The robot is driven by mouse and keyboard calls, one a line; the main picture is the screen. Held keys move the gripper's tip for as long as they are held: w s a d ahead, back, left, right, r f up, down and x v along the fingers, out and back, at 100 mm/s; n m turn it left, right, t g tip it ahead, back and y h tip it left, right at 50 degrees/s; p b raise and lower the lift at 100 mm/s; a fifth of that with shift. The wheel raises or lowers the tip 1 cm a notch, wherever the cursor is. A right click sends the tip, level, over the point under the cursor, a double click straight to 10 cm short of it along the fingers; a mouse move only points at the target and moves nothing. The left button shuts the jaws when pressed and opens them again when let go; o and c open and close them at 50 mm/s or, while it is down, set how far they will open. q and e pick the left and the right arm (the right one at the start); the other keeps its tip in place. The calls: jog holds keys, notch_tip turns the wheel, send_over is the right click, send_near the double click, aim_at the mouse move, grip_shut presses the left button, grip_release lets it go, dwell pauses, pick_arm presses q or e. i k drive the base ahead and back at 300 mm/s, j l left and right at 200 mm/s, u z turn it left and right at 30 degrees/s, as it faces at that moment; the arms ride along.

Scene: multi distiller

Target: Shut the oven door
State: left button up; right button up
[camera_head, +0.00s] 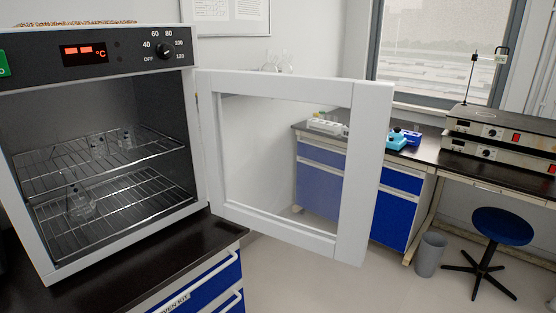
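The oven (117,60) stands on a dark bench at the left, with its control panel and red display at the top. Its door (358,180) is wide open, hinged on the oven's right side and swung out to the right, with a clear window in a white frame. Inside the oven are two wire racks (140,197) with several glass flasks (81,203) on them. Neither of my grippers shows in this view.
The dark bench top (190,243) runs below the oven, over blue drawers (205,290). At the right are a lab bench with instruments (500,130), a blue stool (502,226) and a grey bin (430,254). The floor beneath the door is clear.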

aim_at(295, 159)
jog(key=i+l+u, duration=0.6)
jog(key=l+u, duration=0.35)
jog(key=l, duration=0.25)
jog(key=i+l+u, duration=0.1)
jog(key=l+u, duration=0.35)
jog(key=l, duration=0.3)
jog(key=l+u, duration=0.45)
jog(key=l, duration=0.3)
jog(key=k+l+u, duration=0.1)
jog(key=l+u, duration=0.4)
jog(key=l, duration=0.25)
